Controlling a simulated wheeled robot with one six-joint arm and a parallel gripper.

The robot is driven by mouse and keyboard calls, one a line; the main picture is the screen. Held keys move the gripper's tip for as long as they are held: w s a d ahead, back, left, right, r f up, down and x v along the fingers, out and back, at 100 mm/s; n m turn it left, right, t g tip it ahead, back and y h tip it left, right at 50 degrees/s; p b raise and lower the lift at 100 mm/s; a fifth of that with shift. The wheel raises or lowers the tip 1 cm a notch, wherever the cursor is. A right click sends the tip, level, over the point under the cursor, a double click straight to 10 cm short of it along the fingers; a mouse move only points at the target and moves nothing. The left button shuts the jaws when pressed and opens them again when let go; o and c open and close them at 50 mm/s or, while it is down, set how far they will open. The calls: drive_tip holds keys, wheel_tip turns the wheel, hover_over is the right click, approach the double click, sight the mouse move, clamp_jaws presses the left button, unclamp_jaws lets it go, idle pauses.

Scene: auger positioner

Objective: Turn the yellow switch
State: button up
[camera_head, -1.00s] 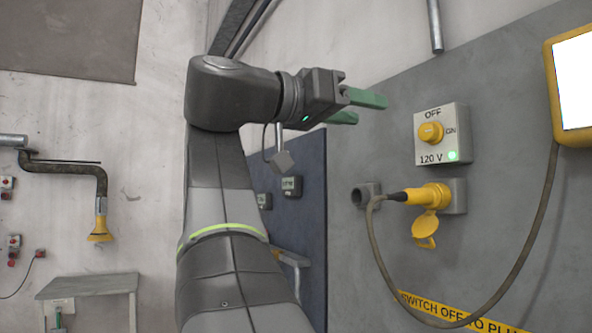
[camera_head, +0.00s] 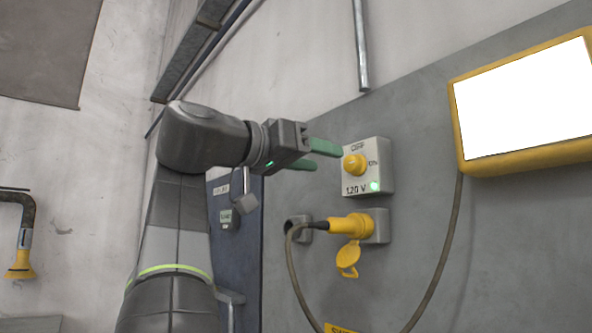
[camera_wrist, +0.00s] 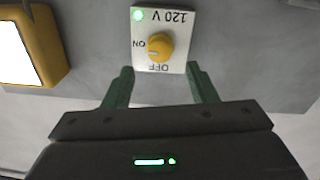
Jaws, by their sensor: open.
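The yellow switch (camera_head: 354,165) is a round knob on a pale box marked OFF, ON and 120 V, with a lit green lamp (camera_head: 375,186). The box is mounted on a grey wall panel. My gripper (camera_head: 326,156) has green fingers and is open, just left of the box in the head view. In the wrist view the switch (camera_wrist: 160,46) appears upside down, beyond and between the two fingertips (camera_wrist: 161,72). The fingers are apart from the knob, with nothing between them. The knob's notch points toward ON in the wrist view.
Below the box, a yellow plug (camera_head: 350,226) with a hanging cap sits in a socket, and its cable (camera_head: 292,265) loops down and right. A yellow-framed white screen (camera_head: 525,98) is at the right.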

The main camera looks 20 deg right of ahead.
sight(348, 164)
drive_tip(key=shift+p+x, duration=0.65)
drive_tip(key=shift+x, duration=2.9)
drive_tip(key=shift+c, duration=0.4)
drive_tip(key=c, duration=0.8)
